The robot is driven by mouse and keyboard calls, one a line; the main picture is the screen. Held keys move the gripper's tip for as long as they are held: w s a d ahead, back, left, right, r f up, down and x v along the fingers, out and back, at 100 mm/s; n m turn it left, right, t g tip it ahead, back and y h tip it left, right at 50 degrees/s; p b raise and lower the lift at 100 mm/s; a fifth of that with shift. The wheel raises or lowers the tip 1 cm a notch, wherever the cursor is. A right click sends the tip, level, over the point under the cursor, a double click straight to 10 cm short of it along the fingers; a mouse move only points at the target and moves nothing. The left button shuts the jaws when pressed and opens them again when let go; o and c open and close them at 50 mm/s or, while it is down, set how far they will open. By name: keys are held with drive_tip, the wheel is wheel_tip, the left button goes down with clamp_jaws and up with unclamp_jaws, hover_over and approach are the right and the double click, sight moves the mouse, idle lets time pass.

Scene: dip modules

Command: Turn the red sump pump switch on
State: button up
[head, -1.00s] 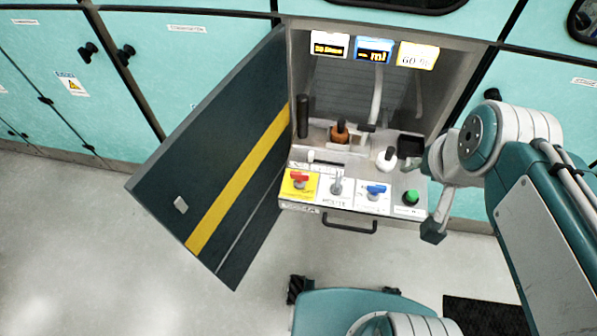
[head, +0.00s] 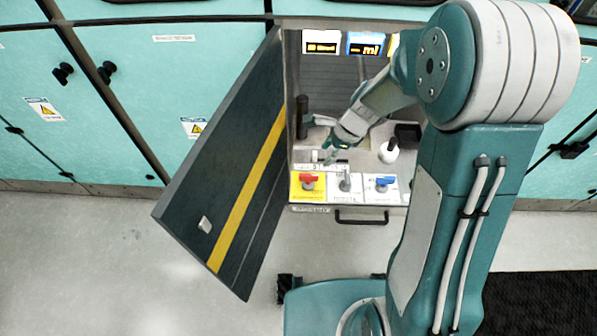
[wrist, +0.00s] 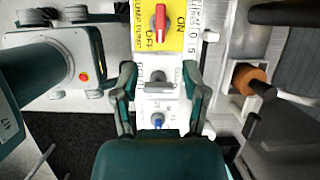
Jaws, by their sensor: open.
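The red sump pump switch (head: 309,181) sits on a yellow plate at the left end of the front panel row. In the wrist view the red handle (wrist: 160,22) is near the top, in line with the OFF lettering, with ON to the side. My gripper (wrist: 159,78) is open and empty, its two fingers spread. In that view a grey switch on a white plate shows between the fingers and the red switch lies beyond the tips. In the head view my gripper (head: 330,150) is above the panel, behind the switch row, partly hidden by my arm.
A blue switch (head: 384,182) and a grey switch (head: 345,183) stand right of the red one. A white-knobbed lever (head: 388,151) and an orange valve handle (wrist: 252,79) are close by. The open dark door (head: 230,165) stands to the left. A drawer handle (head: 361,217) is below.

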sight(309, 174)
drive_tip(key=shift+m, duration=0.5)
drive_tip(key=x, duration=0.4)
drive_tip(key=d+x, duration=0.1)
drive_tip(key=x, duration=0.1)
drive_tip(key=shift+a+f, duration=0.1)
drive_tip(key=shift+f, duration=0.2)
drive_tip(key=x, duration=0.3)
drive_tip(key=a+x, duration=0.1)
drive_tip(key=x, duration=0.2)
drive_tip(key=shift+r, duration=0.1)
drive_tip(key=shift+d, duration=0.3)
drive_tip(key=shift+a, duration=0.15)
clamp_jaws()
